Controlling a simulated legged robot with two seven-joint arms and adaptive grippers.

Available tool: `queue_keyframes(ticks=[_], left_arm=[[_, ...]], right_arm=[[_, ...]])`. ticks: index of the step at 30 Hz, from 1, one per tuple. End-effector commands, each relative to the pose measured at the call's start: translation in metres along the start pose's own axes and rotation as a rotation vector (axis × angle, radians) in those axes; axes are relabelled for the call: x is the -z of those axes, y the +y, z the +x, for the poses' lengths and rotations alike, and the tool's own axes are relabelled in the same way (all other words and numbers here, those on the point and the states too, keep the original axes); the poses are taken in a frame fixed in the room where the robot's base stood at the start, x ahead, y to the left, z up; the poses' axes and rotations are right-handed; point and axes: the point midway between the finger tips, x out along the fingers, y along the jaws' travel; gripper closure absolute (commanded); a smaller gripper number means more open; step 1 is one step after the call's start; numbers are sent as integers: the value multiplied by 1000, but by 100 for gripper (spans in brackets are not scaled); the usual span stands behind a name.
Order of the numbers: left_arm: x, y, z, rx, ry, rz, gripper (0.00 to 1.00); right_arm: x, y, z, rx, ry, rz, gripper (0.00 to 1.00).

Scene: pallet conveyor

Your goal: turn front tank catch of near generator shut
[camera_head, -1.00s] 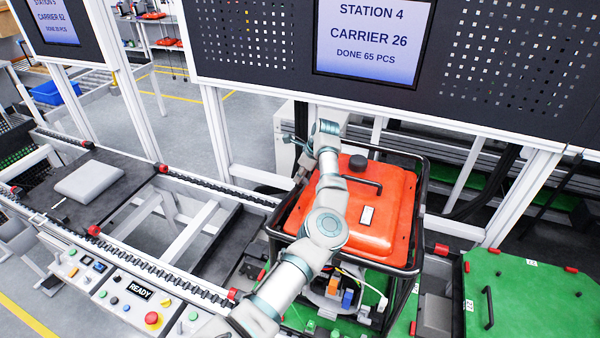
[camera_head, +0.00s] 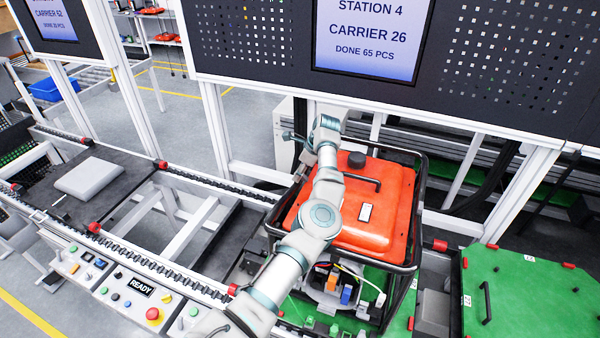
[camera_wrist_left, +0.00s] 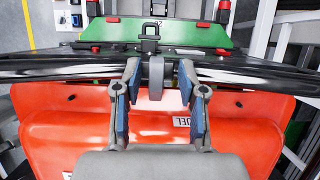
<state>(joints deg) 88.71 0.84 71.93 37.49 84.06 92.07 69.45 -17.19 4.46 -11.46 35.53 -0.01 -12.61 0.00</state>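The near generator has a red tank (camera_head: 352,213) inside a black tube frame (camera_head: 421,200). The tank (camera_wrist_left: 70,130) also fills the lower part of the left wrist view. A small grey catch tab (camera_wrist_left: 155,78) stands at the black frame bar (camera_wrist_left: 70,67) there. My left gripper (camera_wrist_left: 159,70) is open, with one finger on each side of the tab and a visible gap to both. In the head view my left arm reaches over the tank's left side, and its wrist largely hides the gripper (camera_head: 303,158) and the catch. My right gripper is in neither view.
A green carrier plate (camera_head: 530,295) with a black handle lies at the right. The conveyor rail (camera_head: 120,258) and a button panel (camera_head: 125,295) run along the left. A white post (camera_head: 214,135) and the station screen (camera_head: 370,40) stand behind the generator.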

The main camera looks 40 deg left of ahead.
Motion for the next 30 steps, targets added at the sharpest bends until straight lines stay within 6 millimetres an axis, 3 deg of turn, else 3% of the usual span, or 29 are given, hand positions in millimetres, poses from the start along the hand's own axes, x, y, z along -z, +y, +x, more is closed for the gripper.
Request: queue_keyframes(ticks=[8,21,30], left_arm=[[0,1,-1,-2,1,0,59],[0,-3,-66,-2,1,2,59],[1,-3,-73,-3,-1,0,59]], right_arm=[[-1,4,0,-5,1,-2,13],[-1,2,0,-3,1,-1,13],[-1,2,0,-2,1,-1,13]])
